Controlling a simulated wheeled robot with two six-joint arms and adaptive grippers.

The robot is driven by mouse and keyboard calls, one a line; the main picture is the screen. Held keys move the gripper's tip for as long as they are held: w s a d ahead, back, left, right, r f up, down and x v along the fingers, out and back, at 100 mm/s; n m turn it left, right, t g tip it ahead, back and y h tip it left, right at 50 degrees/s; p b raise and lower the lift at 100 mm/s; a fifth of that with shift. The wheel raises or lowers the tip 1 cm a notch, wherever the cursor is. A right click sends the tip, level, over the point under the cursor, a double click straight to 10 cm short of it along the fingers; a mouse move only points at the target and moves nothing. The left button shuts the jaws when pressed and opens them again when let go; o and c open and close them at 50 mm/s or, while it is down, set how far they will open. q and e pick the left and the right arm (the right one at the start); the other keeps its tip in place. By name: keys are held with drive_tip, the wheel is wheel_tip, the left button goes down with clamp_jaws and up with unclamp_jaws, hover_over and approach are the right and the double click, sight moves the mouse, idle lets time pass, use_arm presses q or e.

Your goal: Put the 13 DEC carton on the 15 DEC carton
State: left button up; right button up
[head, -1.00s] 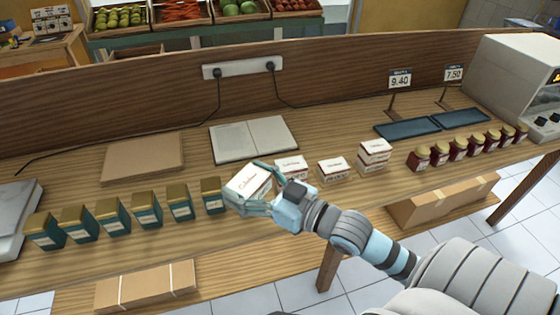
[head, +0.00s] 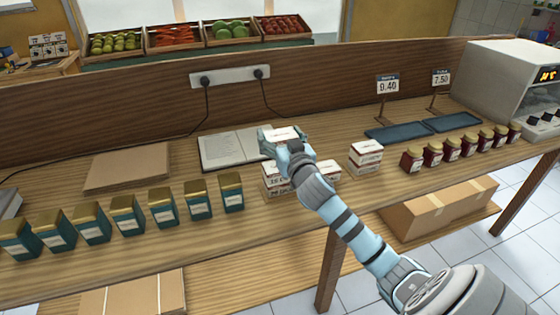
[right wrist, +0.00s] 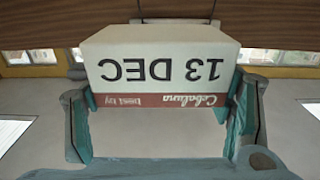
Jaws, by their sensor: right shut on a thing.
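The 13 DEC carton (right wrist: 165,75) is white with a red band. Its date reads upside down in the right wrist view, with a finger on each side. My right gripper (head: 286,143) is shut on this carton, whose white top (head: 281,133) shows in the head view. White-and-red cartons (head: 271,181) stand just below my gripper. Their labels are small and partly hidden; one seems to read 15 DEC. I cannot tell how these cartons are stacked behind my arm. My left gripper is not in view.
Another carton (head: 329,170) shows partly behind my wrist, and a carton stack (head: 366,157) stands to its right. Teal jars (head: 163,206) stand in a row at left, red jars (head: 452,148) at right.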

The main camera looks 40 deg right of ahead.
wheel_tip(320, 180, down, 6)
drive_tip(key=shift+w+a+b, duration=0.1)
drive_tip(key=shift+w+b, duration=0.05)
drive_tip(key=shift+b, duration=0.65)
drive_tip(key=o, duration=1.2)
drive_tip(key=shift+o, duration=0.2)
drive_tip(key=v, duration=1.2)
